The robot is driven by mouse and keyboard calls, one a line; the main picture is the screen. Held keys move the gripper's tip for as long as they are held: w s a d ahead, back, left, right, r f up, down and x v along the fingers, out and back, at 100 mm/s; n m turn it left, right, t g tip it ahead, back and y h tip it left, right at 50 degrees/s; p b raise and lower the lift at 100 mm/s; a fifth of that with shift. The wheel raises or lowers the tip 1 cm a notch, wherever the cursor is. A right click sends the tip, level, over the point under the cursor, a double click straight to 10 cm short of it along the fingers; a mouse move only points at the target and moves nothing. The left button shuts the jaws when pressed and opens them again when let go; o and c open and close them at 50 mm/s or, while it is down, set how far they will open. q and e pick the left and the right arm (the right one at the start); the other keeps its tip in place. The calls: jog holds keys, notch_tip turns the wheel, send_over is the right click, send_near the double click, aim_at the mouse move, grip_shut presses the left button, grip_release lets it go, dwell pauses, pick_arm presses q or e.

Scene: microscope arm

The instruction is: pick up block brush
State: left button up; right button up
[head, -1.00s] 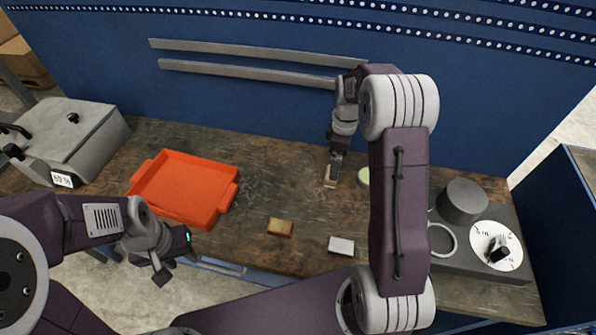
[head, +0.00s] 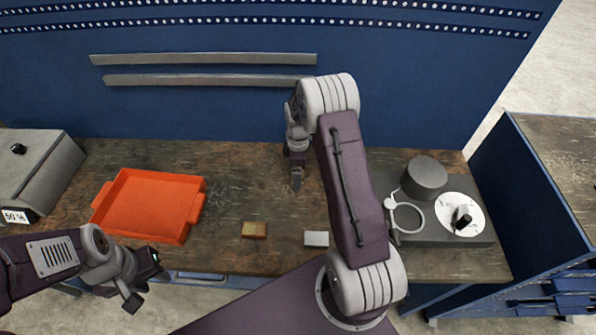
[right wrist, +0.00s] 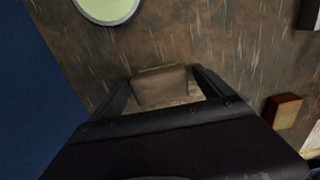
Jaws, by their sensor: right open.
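A brown block (right wrist: 160,88), which I take to be the block brush, lies on the worn bench top in the right wrist view. My right gripper (right wrist: 163,90) is open, with one finger on each side of the block. I cannot tell whether the fingers touch it. In the head view my right gripper (head: 297,182) points down at the bench's middle and hides the block. My left gripper (head: 137,287) hangs in front of the bench at the lower left, below the orange tray; its jaw opening is unclear.
An orange tray (head: 150,206) stands at the left beside a grey box (head: 40,170). A small brown-yellow block (head: 254,230) and a whitish block (head: 316,239) lie near the front. A round greenish dish (right wrist: 108,6) is close to my right gripper. A grey dial device (head: 440,228) stands right.

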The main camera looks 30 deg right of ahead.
jog(key=c, duration=1.6)
jog(key=shift+r, duration=0.4)
jog(key=r, duration=0.4)
jog(key=shift+s+d+b, duration=0.25)
jog(key=shift+s+b, duration=0.1)
jog(key=shift+s, duration=0.05)
jog(key=s+d+r, duration=0.1)
jog(key=s+r, duration=0.1)
jog(key=s, duration=0.1)
jog(key=s+d+r, duration=0.2)
jog(key=s, duration=0.1)
jog(key=s+d+r+b, duration=0.1)
jog(key=s+d+r, duration=0.1)
jog(key=s, duration=0.1)
jog(key=shift+s+r, duration=0.15)
jog(key=shift+s, duration=0.15)
